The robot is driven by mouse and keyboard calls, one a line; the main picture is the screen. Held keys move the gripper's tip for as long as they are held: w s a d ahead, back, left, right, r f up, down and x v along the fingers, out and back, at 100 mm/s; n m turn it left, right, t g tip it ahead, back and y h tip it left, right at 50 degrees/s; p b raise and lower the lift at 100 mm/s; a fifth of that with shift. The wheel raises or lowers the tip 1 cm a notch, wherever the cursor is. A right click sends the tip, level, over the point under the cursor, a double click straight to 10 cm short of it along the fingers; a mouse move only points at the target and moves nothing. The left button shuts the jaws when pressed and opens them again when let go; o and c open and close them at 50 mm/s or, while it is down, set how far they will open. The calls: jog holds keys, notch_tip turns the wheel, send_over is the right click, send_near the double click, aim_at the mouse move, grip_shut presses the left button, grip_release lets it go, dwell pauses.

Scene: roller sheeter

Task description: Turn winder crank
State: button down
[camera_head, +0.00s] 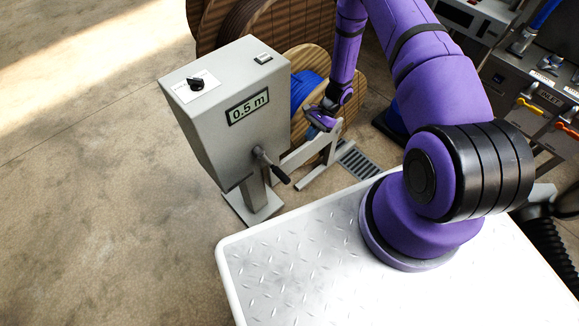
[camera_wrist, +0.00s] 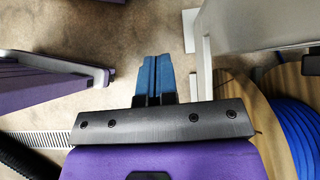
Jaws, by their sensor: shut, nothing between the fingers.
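The grey winder box (camera_head: 232,115) stands on a post at the left of the head view, its display reading 0.5 m. Its crank (camera_head: 265,160) sticks out low on the box's right-hand side, with a black handle (camera_head: 281,176) pointing down to the right. My gripper (camera_head: 314,121) is beyond and up to the right of the crank in the picture, apart from the handle, near the blue-wound spool. In the wrist view the blue fingers (camera_wrist: 154,78) lie together with nothing between them. I cannot make out the crank in the wrist view.
A wooden spool with blue line (camera_head: 302,88) and its grey stand (camera_head: 325,155) are close to my gripper; the spool also fills the wrist view's lower right (camera_wrist: 250,115). A floor grate (camera_head: 360,160) lies behind. Open concrete floor (camera_head: 100,200) is at left.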

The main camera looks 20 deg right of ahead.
aim_at(271, 165)
jog(key=s+a+r+x, duration=0.1)
jog(key=x, duration=1.3)
jog(key=shift+s, duration=0.15)
jog(key=shift+a+f, duration=0.1)
jog(key=shift+a, duration=0.05)
jog(key=shift+a+f+y, duration=0.2)
jog(key=shift+y, duration=0.1)
jog(key=shift+s+a+f, duration=0.1)
jog(key=shift+a+f, duration=0.05)
